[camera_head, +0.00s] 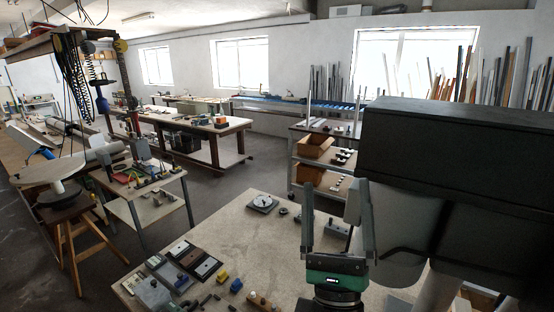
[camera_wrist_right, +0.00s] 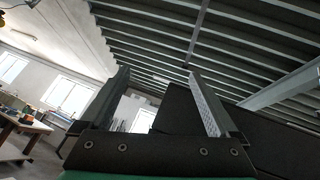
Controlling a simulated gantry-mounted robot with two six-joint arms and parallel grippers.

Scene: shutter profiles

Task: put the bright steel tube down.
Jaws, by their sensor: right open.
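My right gripper (camera_head: 334,190) points upward above the near table at the lower right. Its two fingers stand wide apart, with nothing held between them. I cannot pick out the bright steel tube for certain in either view. Several pale upright lengths lean at the back wall, too far off to tell apart. My left gripper is not in view.
The near table (camera_head: 235,228) has bare room in its middle. A round dial gauge (camera_head: 262,203) and dark flat plates (camera_head: 192,257) lie on it. A shelf cart with an orange-brown bin (camera_head: 316,147) stands behind. A large dark box (camera_head: 460,150) fills the right side.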

